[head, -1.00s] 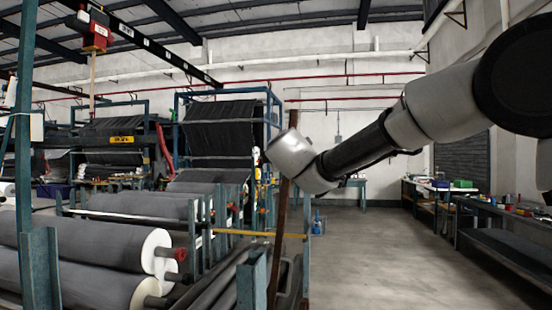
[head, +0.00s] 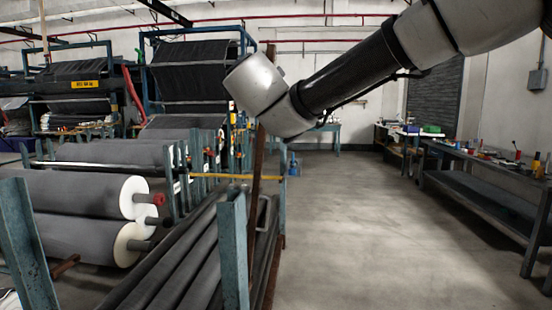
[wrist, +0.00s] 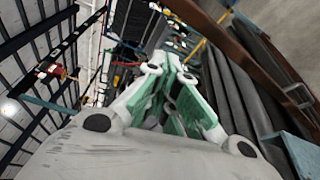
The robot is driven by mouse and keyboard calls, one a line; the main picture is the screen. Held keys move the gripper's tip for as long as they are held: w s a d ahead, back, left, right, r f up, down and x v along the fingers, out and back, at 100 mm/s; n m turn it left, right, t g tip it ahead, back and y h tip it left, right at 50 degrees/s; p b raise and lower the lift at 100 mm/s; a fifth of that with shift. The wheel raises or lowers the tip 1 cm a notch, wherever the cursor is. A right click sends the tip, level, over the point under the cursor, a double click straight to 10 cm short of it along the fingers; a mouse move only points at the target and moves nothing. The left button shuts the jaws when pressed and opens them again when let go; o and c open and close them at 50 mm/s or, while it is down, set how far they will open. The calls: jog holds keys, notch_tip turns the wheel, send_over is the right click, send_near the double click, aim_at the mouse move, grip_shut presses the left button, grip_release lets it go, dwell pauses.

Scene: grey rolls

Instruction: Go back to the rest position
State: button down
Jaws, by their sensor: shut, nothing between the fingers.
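My gripper (wrist: 175,75) shows in the wrist view with its green-padded fingers close together. It is shut and empty. In the head view my arm reaches in from the upper right, and its pale rounded wrist end hangs in front of the roll racks. The gripper's fingers are hidden behind that wrist end there. In the wrist view grey rolls (wrist: 240,95) lie beyond and to the right of the fingers, apart from them.
Large grey rolls (head: 75,205) with white ends lie at the left. Blue rack posts (head: 233,250) and a brown upright (head: 258,190) stand near the centre. A workbench (head: 480,170) with small items runs along the right. The floor (head: 370,220) between is clear.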

jog(key=s+d+f+m+g+h, duration=0.2)
jog(key=d+f+m+g+h, duration=0.15)
jog(key=d+f, duration=0.45)
jog(key=s+d+f+m+g+h, duration=0.2)
jog(key=d+f+m, duration=0.2)
jog(key=d, duration=0.9)
jog(key=s+d+f+m+g+h, duration=0.1)
jog(key=d+f+m+g+h, duration=0.2)
jog(key=d+f, duration=0.5)
jog(key=s+d+f+m+g+y, duration=0.2)
jog(key=s+d+m, duration=0.4)
jog(key=s+d, duration=0.4)
jog(key=s+d+f+m+g+y, duration=0.1)
jog(key=s+d+f+m, duration=0.3)
jog(key=s+d, duration=0.7)
jog(key=s+m+g, duration=0.1)
jog(key=s+m, duration=0.1)
jog(key=s, duration=0.1)
jog(key=shift+s+m+y, duration=0.25)
jog(key=shift+m+y, duration=0.1)
